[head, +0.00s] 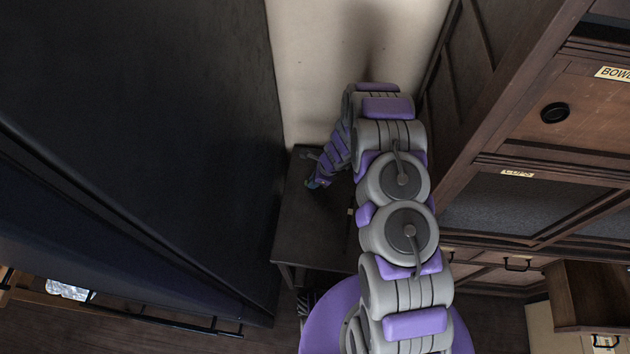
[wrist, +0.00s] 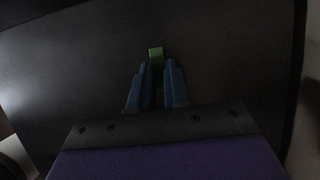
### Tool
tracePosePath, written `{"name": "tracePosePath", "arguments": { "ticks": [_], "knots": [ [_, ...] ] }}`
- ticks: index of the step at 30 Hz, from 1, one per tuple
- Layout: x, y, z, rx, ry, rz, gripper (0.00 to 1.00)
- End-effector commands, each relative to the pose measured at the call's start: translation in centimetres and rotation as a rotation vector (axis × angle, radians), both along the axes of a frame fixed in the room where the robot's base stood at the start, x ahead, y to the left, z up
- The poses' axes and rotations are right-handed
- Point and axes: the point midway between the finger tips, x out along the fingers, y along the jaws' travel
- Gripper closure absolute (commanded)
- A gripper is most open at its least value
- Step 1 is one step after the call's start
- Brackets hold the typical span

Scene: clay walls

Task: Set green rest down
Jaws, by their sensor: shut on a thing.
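The green rest (wrist: 156,52) is a small green block at the tips of my gripper (wrist: 156,68) in the wrist view. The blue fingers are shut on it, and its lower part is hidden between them. In the head view my gripper (head: 314,182) is low over the left part of a small dark table (head: 300,232). The rest is too small there to make out clearly. I cannot tell whether the rest touches the table top.
A tall black panel (head: 150,130) stands close on the left of the table. A pale wall (head: 325,50) is behind it. Wooden cabinets (head: 540,190) with labels fill the right side. A small yellowish item (head: 350,211) shows on the table beside my arm.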

Motion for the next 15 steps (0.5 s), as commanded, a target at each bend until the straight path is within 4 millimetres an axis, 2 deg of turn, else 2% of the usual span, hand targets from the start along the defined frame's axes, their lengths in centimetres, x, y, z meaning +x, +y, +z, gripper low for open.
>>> {"name": "tracePosePath", "arguments": {
  "ticks": [3,4,11,15],
  "knots": [
    [-0.07,0.41,-0.4,-0.004,0.001,0.003,1.0],
    [-0.05,0.47,-0.39,-0.005,0.001,0.003,0.82],
    [-0.05,0.52,-0.45,-0.005,0.002,0.005,0.6],
    [-0.09,0.36,-0.49,-0.001,0.004,0.005,0.58]
  ]
}}
